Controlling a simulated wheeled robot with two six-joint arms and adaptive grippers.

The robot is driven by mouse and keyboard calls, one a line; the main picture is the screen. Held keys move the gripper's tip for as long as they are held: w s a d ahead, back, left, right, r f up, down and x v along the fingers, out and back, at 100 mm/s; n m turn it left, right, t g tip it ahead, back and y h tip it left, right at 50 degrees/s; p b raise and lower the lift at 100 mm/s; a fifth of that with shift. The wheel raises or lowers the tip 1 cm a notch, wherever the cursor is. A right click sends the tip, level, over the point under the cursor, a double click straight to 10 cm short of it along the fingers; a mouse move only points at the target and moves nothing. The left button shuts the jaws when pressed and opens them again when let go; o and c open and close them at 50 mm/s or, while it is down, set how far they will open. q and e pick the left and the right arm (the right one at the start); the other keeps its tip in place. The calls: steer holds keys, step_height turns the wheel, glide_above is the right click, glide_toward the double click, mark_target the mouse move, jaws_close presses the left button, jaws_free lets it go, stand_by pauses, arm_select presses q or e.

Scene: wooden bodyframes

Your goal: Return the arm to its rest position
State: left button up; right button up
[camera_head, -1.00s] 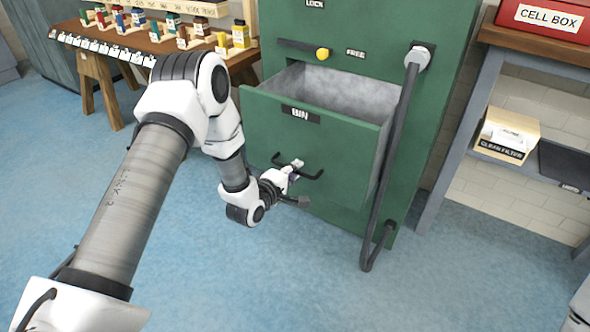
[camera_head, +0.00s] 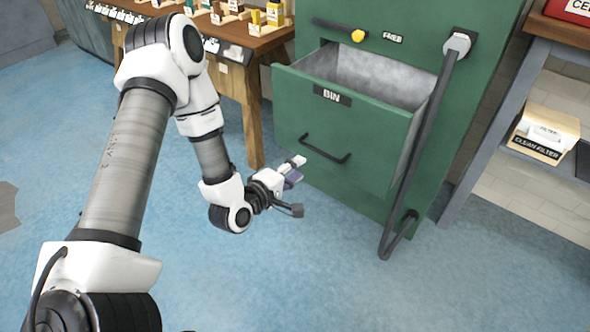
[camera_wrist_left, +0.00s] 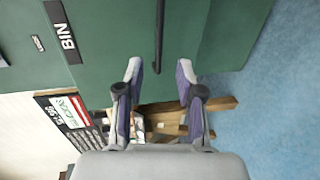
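My left arm comes in from the left in the head view. Its gripper (camera_head: 294,172) is in front of the green bin drawer (camera_head: 345,130), left of and a little below the drawer's dark handle (camera_head: 325,150). In the left wrist view the two fingers of the left gripper (camera_wrist_left: 158,82) are spread apart with nothing between them. The handle (camera_wrist_left: 159,35) shows there beyond the fingertips, apart from them. The drawer stands pulled out, and the part of its inside that shows is bare grey. My right gripper is not in view.
A wooden table (camera_head: 235,35) with small coloured boxes stands behind the arm at the left. A grey pipe lever (camera_head: 430,130) runs down the cabinet's right side. A shelf with a clean filter box (camera_head: 543,135) is at the right. The blue floor in front is clear.

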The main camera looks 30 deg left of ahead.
arm_select(q)
steer(key=shift+s, duration=0.1)
stand_by(0.4)
steer(key=s+d+f+m+g+h, duration=0.1)
steer(key=s+d+f+m+g, duration=0.2)
steer(key=f, duration=0.4)
steer(key=s+d+f+m+g, duration=0.2)
steer(key=s+d+f+g, duration=0.1)
steer(key=s+d+f, duration=0.25)
steer(key=s+f+m+g+y, duration=0.1)
steer(key=s+f+m+g, duration=0.25)
steer(key=s, duration=0.25)
steer(key=s+a+f+m+g+y, duration=0.1)
steer(key=s+f+m+g, duration=0.2)
steer(key=s, duration=0.4)
steer(key=s+f+m+g, duration=0.2)
steer(key=s+m+g, duration=0.1)
steer(key=s+m, duration=0.25)
step_height(320, 180, up, 28)
steer(key=p, duration=2.8)
steer(key=shift+s+f, duration=0.15)
